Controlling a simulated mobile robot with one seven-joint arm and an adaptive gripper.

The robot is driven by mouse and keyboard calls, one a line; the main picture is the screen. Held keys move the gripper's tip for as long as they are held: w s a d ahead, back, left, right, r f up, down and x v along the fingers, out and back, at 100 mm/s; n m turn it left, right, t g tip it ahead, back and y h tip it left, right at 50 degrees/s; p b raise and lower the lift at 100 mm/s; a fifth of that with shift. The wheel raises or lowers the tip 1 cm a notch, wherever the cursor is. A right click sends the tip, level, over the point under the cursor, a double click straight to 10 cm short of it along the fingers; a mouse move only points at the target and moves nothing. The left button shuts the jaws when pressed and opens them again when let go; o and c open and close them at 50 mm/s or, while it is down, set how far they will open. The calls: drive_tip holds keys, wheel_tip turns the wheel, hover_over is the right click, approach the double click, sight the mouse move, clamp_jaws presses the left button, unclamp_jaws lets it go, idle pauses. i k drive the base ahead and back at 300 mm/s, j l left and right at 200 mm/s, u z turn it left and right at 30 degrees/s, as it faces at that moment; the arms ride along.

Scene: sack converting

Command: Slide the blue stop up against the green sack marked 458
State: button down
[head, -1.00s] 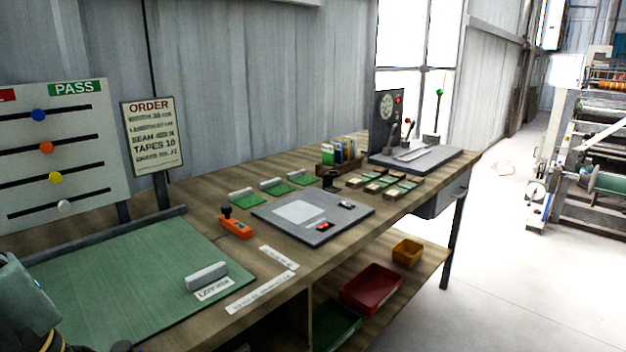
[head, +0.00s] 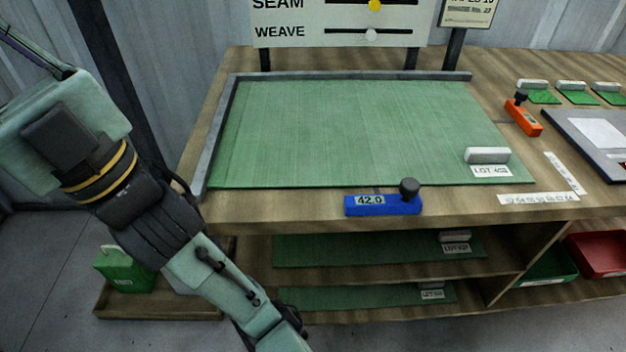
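A large green sack (head: 340,130) lies flat on the bench, its far edge and left side along a grey rail. A white label near its front right corner starts with LOT 4; the last digits are too blurred to be sure of. The blue stop (head: 383,205) sits at the bench's front edge, just in front of the sack's near edge. It has a black knob and reads 42.0. A narrow strip of wood seems to show between its body and the sack. My arm crosses the left side; my gripper is not in view.
A grey bar (head: 487,155) rests on the sack by the label. A grey rail (head: 350,75) runs behind it. Lower shelves hold more green sacks (head: 370,250). An orange tool (head: 522,118) and white strips (head: 538,198) lie right. A green container (head: 124,268) stands low left.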

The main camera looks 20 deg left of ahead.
sight(409, 201)
drive_tip(key=j+z, duration=0.1)
drive_tip(key=z, duration=1.3)
drive_tip(key=k+z, duration=0.1)
drive_tip(key=k, duration=0.6)
